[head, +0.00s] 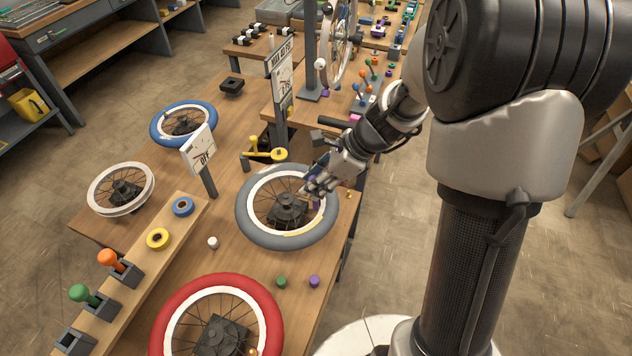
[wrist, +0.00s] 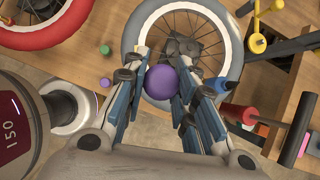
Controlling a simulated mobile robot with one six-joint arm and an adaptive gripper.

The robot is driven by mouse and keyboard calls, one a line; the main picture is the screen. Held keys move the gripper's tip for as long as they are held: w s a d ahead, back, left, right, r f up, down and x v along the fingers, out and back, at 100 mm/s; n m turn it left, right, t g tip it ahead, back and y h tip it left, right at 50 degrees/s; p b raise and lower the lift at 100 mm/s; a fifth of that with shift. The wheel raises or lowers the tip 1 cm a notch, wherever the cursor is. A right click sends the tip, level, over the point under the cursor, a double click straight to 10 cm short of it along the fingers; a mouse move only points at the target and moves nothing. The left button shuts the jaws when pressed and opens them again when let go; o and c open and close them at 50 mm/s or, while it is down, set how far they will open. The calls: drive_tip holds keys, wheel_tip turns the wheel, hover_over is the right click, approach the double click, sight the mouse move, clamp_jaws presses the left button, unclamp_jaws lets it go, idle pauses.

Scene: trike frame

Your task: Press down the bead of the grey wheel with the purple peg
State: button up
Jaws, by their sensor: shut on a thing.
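The grey wheel (head: 256,231) lies flat on the wooden bench, with a white rim, spokes and a dark hub block. A pale yellow stretch of bead (head: 306,229) shows along its near right rim. In the wrist view the grey wheel (wrist: 135,35) is just beyond my fingers. My gripper (head: 316,188) is over the wheel's right side, pointing down. In the wrist view my gripper (wrist: 161,76) is shut on the purple peg, whose round purple knob (wrist: 162,83) shows between the fingers. The peg's lower end (head: 317,204) reaches toward the rim; I cannot tell whether it touches.
A red wheel (head: 172,309), blue wheel (head: 157,128) and bare white wheel (head: 97,203) surround the grey one. A yellow-handled tool (head: 267,156) and a sign post (head: 282,128) stand behind it. Small green (head: 281,282) and purple (head: 314,281) pieces lie in front.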

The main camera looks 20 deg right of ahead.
drive_tip(key=shift+d, duration=0.1)
drive_tip(key=shift+w+f+b, duration=0.1)
drive_tip(key=shift+f+b, duration=1.95)
drive_tip(key=shift+f, duration=0.75)
drive_tip(key=shift+f+b, duration=0.5)
drive_tip(key=shift+f, duration=0.25)
wheel_tip(320, 180, up, 6)
drive_tip(key=p, duration=0.6)
drive_tip(key=shift+r, duration=0.15)
